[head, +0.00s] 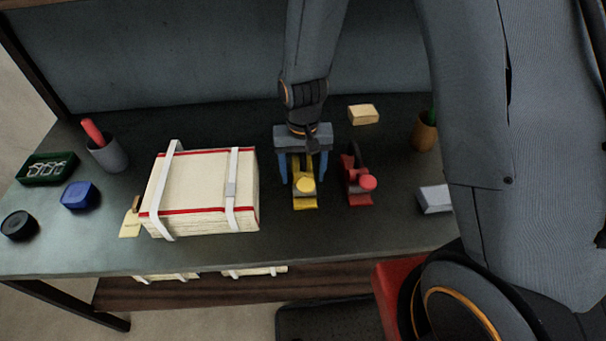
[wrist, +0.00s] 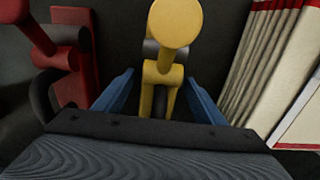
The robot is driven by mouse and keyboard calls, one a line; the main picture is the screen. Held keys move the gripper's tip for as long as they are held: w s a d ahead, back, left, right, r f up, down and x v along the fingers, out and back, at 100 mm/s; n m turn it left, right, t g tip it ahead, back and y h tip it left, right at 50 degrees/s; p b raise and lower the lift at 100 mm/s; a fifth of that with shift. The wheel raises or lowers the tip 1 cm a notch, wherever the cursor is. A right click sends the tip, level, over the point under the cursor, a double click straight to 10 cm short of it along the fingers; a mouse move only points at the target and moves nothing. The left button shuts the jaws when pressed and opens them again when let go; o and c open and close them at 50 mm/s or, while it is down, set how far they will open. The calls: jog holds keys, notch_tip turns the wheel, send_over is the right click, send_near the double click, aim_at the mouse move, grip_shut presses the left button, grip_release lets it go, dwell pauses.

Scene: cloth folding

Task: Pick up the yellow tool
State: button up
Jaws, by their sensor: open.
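The yellow tool (head: 304,194) stands on the dark table, right of the strapped stack of cloths in the head view. It has a round knob on top. My gripper (head: 304,180) is above and around it, with one blue finger on each side. In the wrist view the yellow tool (wrist: 163,50) rises between the two open fingers of my gripper (wrist: 158,95). A gap shows between the tool and each finger. The tool's lower part is partly hidden by the gripper body.
A red tool (head: 361,184) stands close on the right. The strapped cloth stack (head: 200,190) is on the left. A small beige block (head: 363,114), an orange cup (head: 426,132) and a white-grey box (head: 434,198) are to the right. A grey cup (head: 106,153) and blue box (head: 79,195) stand far left.

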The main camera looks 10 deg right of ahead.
grip_shut()
dwell(0.3)
jog(key=shift+r, duration=0.1)
